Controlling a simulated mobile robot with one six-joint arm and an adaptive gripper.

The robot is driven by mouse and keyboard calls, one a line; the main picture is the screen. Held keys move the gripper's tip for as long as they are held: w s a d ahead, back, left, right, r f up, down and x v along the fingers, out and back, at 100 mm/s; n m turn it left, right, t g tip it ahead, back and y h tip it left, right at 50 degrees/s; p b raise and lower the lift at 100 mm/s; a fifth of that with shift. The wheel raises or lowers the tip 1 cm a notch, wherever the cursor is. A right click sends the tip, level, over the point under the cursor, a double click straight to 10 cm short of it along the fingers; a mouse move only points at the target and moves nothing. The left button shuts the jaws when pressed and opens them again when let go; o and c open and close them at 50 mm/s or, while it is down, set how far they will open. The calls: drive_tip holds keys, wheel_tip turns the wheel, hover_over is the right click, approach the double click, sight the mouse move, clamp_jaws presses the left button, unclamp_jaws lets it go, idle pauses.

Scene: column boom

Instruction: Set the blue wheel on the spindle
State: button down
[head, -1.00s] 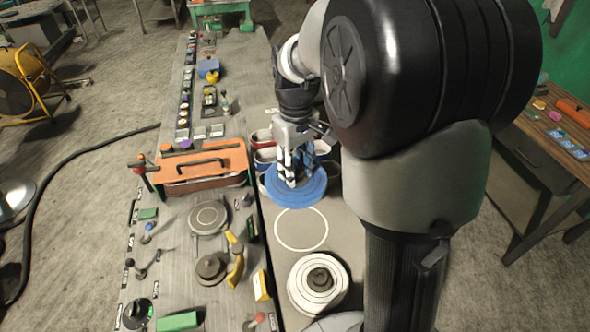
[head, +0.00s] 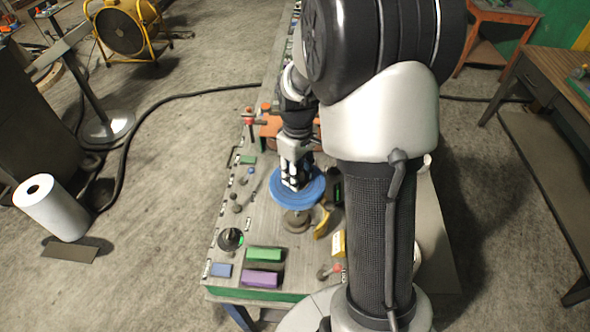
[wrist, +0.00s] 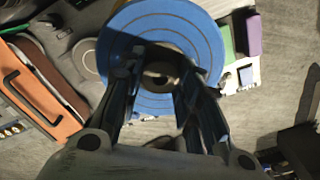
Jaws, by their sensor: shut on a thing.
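The blue wheel (head: 299,196) is a flat disc with concentric rings, held roughly level over the bench. My gripper (head: 293,176) is shut on its middle from above. In the wrist view the wheel (wrist: 205,35) fills the upper middle, and my gripper's fingers (wrist: 158,80) close around its dark centre. A grey round base with a raised middle (head: 297,222), perhaps the spindle, shows just past the wheel's near edge in the head view. The wheel partly hides it, and the gap between them cannot be told.
A yellow curved object (head: 322,222) lies right of the grey base. Green (head: 264,254) and purple (head: 261,278) blocks lie near the front edge. An orange-topped box (wrist: 65,125) shows in the wrist view. My arm hides the bench's right side.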

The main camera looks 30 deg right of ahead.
drive_tip(key=shift+f+b, duration=4.95)
drive_tip(key=shift+f, duration=1.95)
drive_tip(key=shift+f, duration=0.15)
drive_tip(key=c, duration=1.1)
unclamp_jaws()
drive_tip(key=shift+o, duration=0.3)
drive_tip(key=o, duration=0.4)
drive_tip(key=shift+c, duration=0.2)
drive_tip(key=shift+r+p, duration=2.75)
drive_tip(key=shift+r, duration=1.05)
